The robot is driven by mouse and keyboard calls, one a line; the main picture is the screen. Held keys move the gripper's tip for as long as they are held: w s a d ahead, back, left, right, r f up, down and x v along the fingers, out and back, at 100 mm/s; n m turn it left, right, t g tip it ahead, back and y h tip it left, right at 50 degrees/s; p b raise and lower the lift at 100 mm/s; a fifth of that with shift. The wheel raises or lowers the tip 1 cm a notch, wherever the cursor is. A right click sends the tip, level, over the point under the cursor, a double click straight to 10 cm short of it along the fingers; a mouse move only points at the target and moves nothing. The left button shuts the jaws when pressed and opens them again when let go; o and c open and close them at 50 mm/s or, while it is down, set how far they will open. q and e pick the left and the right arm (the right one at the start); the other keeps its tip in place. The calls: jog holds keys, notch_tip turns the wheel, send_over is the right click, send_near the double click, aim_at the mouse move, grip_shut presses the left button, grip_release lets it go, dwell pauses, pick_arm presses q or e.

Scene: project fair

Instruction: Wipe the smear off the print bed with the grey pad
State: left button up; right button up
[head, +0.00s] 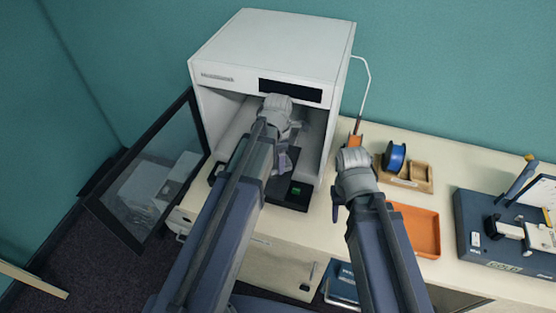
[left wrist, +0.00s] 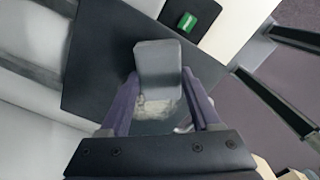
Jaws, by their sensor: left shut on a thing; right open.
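The grey pad (left wrist: 158,60) is held between the two fingers of my left gripper (left wrist: 159,76). In the head view my left gripper (head: 284,160) reaches inside the white printer (head: 275,45), and the pad is not clearly visible there. The dark print bed (left wrist: 98,55) lies beneath the pad in the left wrist view. A whitish smear (left wrist: 155,106) shows on it between the fingers, beside the pad. I cannot tell whether the pad touches the bed. My right gripper (head: 343,205) is open outside the printer, at its right; its fingers are mostly hidden.
The printer's glass door (head: 150,185) stands open at the left. A green-marked block (head: 297,190) is at the front of the bed. To the right are a blue spool (head: 396,157), a wooden tray (head: 418,180), an orange tray (head: 418,230) and a dark blue case (head: 480,228).

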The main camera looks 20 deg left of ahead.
pick_arm(q)
jog(key=shift+f+b, duration=1)
jog(key=shift+b, duration=0.05)
dwell(0.4)
jog(key=shift+a+r, duration=0.15)
jog(key=shift+a, duration=1.55)
jog(key=shift+a, duration=0.15)
jog(key=shift+w+a, duration=0.1)
jog(key=shift+a, duration=1.5)
